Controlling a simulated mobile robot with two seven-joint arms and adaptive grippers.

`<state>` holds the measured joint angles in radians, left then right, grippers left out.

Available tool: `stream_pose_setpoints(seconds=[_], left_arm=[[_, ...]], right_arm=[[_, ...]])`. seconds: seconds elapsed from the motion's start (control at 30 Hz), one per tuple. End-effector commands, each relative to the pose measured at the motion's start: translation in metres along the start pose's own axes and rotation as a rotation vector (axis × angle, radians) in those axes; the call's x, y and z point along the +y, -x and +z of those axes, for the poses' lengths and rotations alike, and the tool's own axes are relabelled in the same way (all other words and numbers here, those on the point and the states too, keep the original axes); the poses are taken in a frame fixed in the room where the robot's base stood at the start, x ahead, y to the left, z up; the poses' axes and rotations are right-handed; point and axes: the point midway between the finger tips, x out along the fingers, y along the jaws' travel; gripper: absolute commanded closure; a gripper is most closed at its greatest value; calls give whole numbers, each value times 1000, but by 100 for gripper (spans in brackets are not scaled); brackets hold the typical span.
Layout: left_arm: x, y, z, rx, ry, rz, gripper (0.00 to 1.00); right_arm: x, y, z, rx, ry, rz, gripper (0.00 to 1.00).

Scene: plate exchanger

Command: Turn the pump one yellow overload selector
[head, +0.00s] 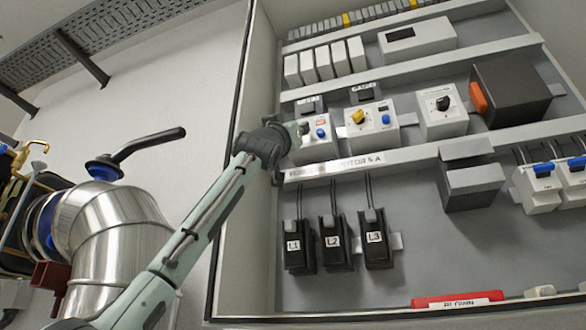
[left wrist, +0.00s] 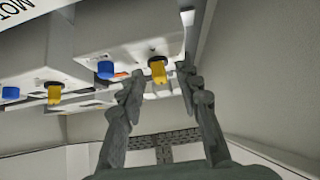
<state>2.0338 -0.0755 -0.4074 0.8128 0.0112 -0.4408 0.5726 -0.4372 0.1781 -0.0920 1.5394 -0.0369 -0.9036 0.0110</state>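The left overload module (head: 317,148) is a white box in the cabinet with a blue button (head: 320,133). My left gripper (head: 298,130) is at its left front and hides its yellow selector in the head view. In the left wrist view that yellow selector (left wrist: 158,71) shows beside the blue button (left wrist: 105,69). My left gripper (left wrist: 161,80) is open there, its fingers apart on either side of the selector's line. No clear contact shows. A second module with a yellow selector (head: 358,117) is to the right. My right gripper is in neither view.
A module with a black knob (head: 443,103) and a dark box with an orange handle (head: 478,97) are farther right. Labelled black blocks (head: 335,243) hang below the trunking. The cabinet's left wall (head: 256,180) is close to my arm. Metal pipework (head: 110,225) stands at left.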

Motion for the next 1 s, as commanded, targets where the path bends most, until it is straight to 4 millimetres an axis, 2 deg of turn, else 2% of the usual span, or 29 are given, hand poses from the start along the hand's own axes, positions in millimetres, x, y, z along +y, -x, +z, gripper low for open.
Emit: stream_pose_setpoints(seconds=[0.07, 0.33, 0.63, 1.0], left_arm=[[0, 0, 0, 0, 0, 0, 68], [0, 0, 0, 0, 0, 0, 100], [-1, 0, 0, -1, -17, 16, 100], [-2, 0, -2, 2, -152, 149, 100]], right_arm=[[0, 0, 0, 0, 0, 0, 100], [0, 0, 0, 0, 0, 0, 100], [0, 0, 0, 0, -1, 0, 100], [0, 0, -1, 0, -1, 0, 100]])
